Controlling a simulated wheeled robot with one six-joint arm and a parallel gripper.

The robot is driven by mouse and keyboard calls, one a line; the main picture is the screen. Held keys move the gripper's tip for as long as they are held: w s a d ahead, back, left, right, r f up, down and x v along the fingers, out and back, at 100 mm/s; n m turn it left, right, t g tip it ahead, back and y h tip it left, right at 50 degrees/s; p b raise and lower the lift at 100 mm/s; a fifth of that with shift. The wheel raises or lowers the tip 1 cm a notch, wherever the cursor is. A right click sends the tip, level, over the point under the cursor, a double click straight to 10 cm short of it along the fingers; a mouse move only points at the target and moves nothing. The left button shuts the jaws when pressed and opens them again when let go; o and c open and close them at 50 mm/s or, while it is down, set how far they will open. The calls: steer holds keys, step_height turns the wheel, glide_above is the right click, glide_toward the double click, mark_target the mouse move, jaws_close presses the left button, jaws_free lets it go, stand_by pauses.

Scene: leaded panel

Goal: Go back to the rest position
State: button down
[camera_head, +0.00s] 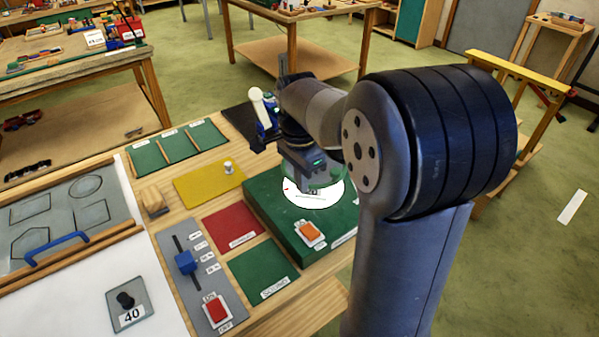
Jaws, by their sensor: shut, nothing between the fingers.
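My gripper (313,188) points down over a white lit disc (318,197) on a green box (275,213). The gripper is shut and I see nothing held in it. Its fingertips are small and blend with the bright disc, so I cannot tell whether they touch it. My arm reaches in from the right front and hides part of the box and the bench behind it.
An orange switch (310,231) sits on the green box. Left of it lie red (233,226), green (262,270) and yellow (208,184) mats, a blue-knob slider (186,262) and a knob plate (126,301). A blue-handled panel (57,247) lies far left.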

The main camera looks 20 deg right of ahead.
steer(key=shift+w+a+r, duration=0.1)
steer(key=shift+w+r, duration=0.1)
steer(key=shift+r, duration=0.95)
